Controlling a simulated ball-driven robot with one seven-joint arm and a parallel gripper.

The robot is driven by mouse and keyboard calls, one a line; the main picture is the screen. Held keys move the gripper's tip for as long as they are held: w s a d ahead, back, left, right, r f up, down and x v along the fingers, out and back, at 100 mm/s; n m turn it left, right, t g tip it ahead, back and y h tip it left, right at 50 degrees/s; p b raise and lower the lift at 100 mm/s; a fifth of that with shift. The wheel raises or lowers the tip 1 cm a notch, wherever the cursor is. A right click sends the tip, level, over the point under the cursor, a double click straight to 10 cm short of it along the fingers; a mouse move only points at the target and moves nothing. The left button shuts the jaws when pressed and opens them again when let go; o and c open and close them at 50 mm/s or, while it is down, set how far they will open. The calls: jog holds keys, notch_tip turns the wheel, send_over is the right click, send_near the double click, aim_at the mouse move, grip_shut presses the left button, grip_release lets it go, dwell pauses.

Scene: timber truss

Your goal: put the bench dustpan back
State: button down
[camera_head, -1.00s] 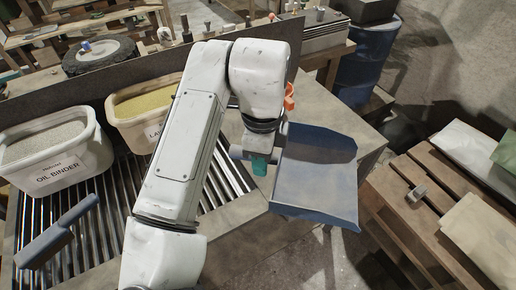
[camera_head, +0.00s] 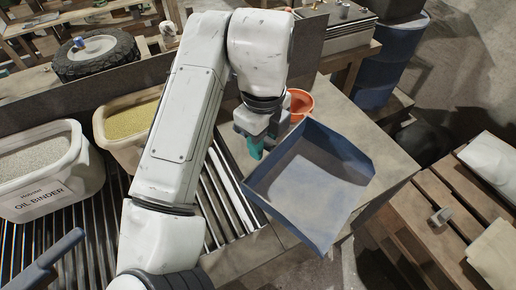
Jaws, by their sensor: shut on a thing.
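The blue dustpan (camera_head: 315,180) is a wide, shallow metal pan at the end of my arm. My gripper (camera_head: 256,148) has teal fingertips and is shut on the dustpan at its left side; the handle and the exact grip are mostly hidden behind the wrist. The pan is tilted, its inside facing up towards the camera and looking empty. It overlaps the bench's right end and front corner in the picture. I cannot tell whether it touches the bench top (camera_head: 385,170).
A tub marked OIL BINDER (camera_head: 45,180) and a tub of yellow granules (camera_head: 128,125) stand on the slatted grate (camera_head: 88,215). A blue-grey handled tool (camera_head: 45,262) lies at left. An orange bowl (camera_head: 299,101) stands behind the pan. A wooden pallet stack (camera_head: 425,215) is at right.

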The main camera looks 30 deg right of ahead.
jog(key=w+f+b, duration=0.1)
jog(key=w+f, duration=0.2)
jog(key=w, duration=0.1)
jog(key=w+f, duration=0.3)
jog(key=w, duration=0.1)
jog(key=w+f+b, duration=0.1)
jog(key=w+f, duration=0.2)
jog(key=w, duration=0.1)
jog(key=shift+w+a+b, duration=0.2)
jog(key=shift+w+b, duration=0.1)
jog(key=shift+b, duration=0.05)
jog(key=shift+w+f, duration=0.2)
jog(key=shift+f, duration=1.75)
jog(key=c, duration=0.8)
grip_release()
notch_tip(320, 180, up, 12)
jog(key=shift+w+r+p, duration=0.1)
jog(key=shift+r+p, duration=0.05)
jog(key=shift+p, duration=0.5)
